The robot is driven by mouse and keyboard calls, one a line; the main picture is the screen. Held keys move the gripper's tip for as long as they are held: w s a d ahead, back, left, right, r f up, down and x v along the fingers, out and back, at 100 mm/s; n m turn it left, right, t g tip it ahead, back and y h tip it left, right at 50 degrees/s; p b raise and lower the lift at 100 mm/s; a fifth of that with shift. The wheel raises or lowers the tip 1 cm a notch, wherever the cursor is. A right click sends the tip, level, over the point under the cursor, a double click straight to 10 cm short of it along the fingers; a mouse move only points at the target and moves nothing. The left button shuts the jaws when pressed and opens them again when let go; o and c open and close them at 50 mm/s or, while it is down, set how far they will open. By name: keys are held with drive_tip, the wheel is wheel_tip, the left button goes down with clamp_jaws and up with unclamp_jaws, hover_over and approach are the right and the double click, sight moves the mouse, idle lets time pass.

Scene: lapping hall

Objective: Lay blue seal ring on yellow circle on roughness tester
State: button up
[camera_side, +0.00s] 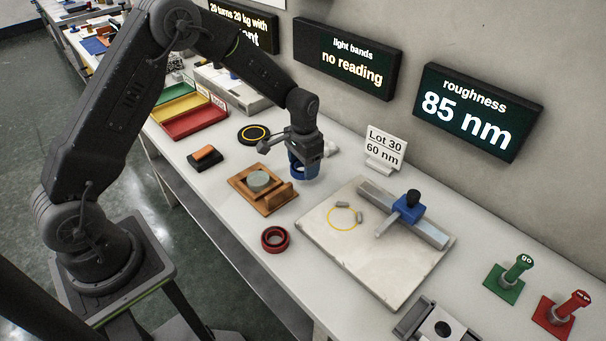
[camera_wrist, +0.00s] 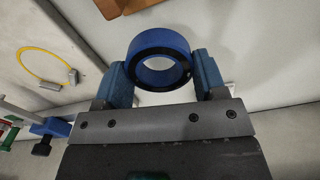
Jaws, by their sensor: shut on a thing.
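The blue seal ring (camera_wrist: 160,57) is held between the two fingers of my gripper (camera_wrist: 160,84) in the wrist view. In the side view the ring (camera_side: 303,169) hangs under my gripper (camera_side: 302,153), above the bench and right of the wooden block. The yellow circle (camera_side: 341,218) is on the pale plate of the roughness tester (camera_side: 395,284), lower right of my gripper. The circle shows in the wrist view (camera_wrist: 42,79) at the upper left. Small grey blocks sit at its edge.
The tester's blue carriage (camera_side: 408,209) stands on a rail at the plate's right. Green (camera_side: 510,275) and red (camera_side: 563,314) gauges stand far right. The roughness screen (camera_side: 466,111) reads 85 nm.

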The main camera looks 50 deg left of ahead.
sight(304, 183)
drive_tip(key=shift+f, duration=2.05)
drive_tip(key=o, duration=0.9)
drive_tip(key=shift+f, duration=0.15)
drive_tip(key=shift+o, duration=0.2)
